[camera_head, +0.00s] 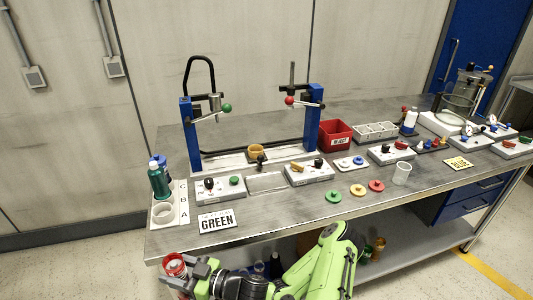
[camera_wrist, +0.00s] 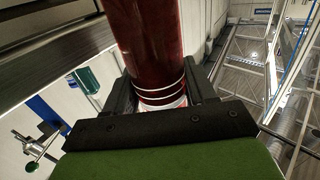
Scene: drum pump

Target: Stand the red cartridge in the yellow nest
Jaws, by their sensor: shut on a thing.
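The red cartridge (camera_head: 175,262) is at the lower left in the head view, in front of the bench's front edge. My gripper (camera_head: 187,270) is shut on it. In the wrist view the dark red, glossy cartridge (camera_wrist: 148,40) runs up from between the two jaws (camera_wrist: 162,90), with pale rings near its gripped end. Its far end is cut off there. A small yellow-brown nest (camera_head: 257,150) sits on the bench between two blue posts, well apart from my gripper. A dark knob stands in front of it.
The bench (camera_head: 290,213) holds control boxes, a red bin (camera_head: 335,133), coloured discs, a clear cup (camera_head: 401,172) and a "GREEN" sign (camera_head: 217,221). Blue posts with levers (camera_head: 190,130) flank the nest. A green bottle (camera_head: 158,180) stands in a lettered rack at left.

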